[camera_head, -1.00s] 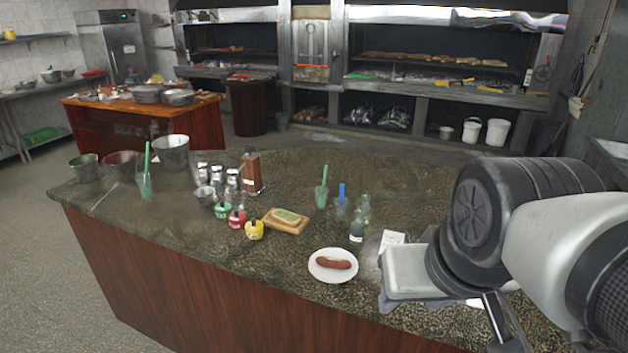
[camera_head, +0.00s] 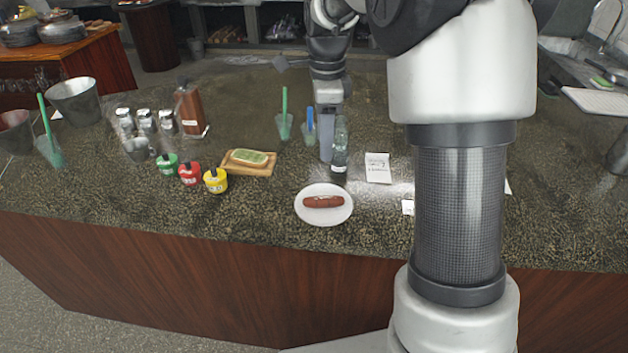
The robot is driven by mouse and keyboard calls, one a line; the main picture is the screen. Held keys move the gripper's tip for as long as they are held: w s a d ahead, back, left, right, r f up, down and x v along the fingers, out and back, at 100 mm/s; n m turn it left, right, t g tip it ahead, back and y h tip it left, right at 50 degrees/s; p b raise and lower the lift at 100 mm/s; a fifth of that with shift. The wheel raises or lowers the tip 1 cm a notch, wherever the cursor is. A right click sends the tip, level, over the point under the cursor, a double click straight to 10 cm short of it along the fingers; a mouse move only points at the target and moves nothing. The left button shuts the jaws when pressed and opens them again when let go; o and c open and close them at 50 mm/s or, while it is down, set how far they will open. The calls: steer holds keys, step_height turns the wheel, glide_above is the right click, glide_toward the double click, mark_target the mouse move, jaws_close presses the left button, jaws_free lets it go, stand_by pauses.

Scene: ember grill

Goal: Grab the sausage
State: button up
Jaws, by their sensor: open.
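The sausage (camera_head: 323,202) is reddish-brown and lies on a round white plate (camera_head: 324,217) near the front edge of the dark stone counter. Nothing touches the sausage except the plate. My gripper (camera_head: 327,156) points down beyond the plate, seen edge-on, beside and partly behind a clear bottle (camera_head: 340,150). It is open, and I see nothing held in it. The gap between its fingers is not visible from this side. It is apart from the sausage.
Cups with green (camera_head: 284,120) and blue handles stand near my gripper. The counter left of the plate's front is clear.

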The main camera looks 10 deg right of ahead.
glide_above(324, 198)
steer(key=f, duration=1.1)
steer(key=shift+w+f, duration=0.2)
steer(key=shift+f, duration=0.15)
steer(key=shift+s+f, duration=0.2)
steer(key=shift+f, duration=2.5)
jaws_close()
